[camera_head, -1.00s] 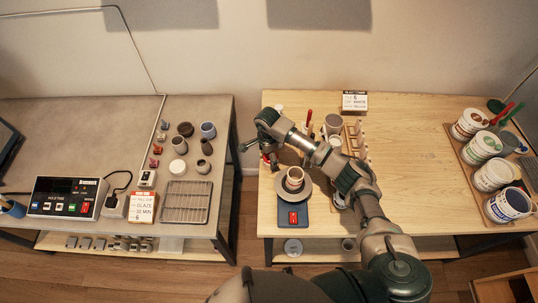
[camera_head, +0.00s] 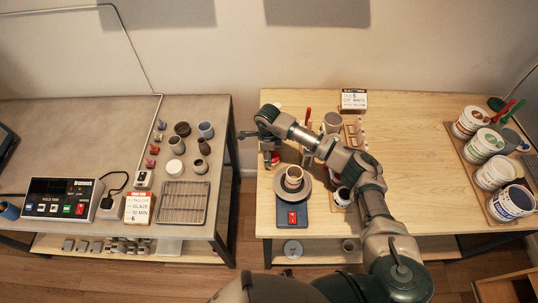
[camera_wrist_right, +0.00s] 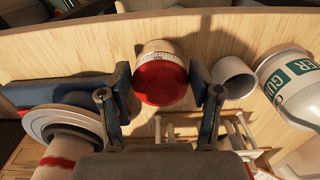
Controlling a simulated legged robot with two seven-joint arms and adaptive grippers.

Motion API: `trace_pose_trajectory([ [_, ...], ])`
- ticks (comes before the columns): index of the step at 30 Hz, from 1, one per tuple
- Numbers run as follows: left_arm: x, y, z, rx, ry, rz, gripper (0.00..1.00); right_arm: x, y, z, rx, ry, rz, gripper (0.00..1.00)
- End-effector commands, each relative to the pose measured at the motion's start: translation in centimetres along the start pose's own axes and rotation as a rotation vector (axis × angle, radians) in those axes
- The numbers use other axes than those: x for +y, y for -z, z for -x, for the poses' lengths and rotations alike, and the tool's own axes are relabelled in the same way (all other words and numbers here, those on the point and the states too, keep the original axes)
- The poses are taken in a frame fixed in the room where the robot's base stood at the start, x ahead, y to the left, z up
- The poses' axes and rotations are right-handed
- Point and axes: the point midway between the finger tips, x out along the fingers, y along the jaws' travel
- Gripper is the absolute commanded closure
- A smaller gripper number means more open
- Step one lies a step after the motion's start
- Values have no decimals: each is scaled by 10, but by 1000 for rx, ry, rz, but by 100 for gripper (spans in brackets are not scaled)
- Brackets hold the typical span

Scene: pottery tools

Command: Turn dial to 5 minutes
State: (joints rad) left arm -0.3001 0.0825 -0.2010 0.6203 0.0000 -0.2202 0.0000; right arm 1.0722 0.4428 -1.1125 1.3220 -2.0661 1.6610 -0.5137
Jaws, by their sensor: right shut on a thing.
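The dial is a round timer with a red cap (camera_wrist_right: 160,82) and a pale ring with a printed scale. In the head view it shows only as a small bit of red (camera_head: 275,158) under my right wrist. My right gripper (camera_wrist_right: 167,92) has one finger on each side of the red cap and is shut on it. The gripper also shows from above at the left part of the wooden table (camera_head: 269,154). The scale is too small to read the setting. My left gripper is not in view.
A blue scale (camera_head: 292,214) with a plate and cup (camera_head: 293,180) stands just in front of the dial. A grey cup (camera_wrist_right: 233,78) and a wooden rack (camera_wrist_right: 190,128) are close on the right. Glaze tubs (camera_head: 495,175) stand farther right. The table's middle is clear.

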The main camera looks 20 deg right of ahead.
Motion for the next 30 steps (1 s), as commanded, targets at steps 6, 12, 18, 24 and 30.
trace_pose_trajectory([
  [6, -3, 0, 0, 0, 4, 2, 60, 2, 0, -2, -1, -5, 2, 72],
  [12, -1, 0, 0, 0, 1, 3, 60, 1, 0, -1, -1, -3, 2, 11],
  [18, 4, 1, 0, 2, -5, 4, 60, 1, 0, 0, -2, 0, 2, 11],
  [24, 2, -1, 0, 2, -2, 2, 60, 0, 0, 13, -3, 1, 3, 11],
  [30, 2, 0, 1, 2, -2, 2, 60, -1, 1, 55, -4, 3, 3, 11],
])
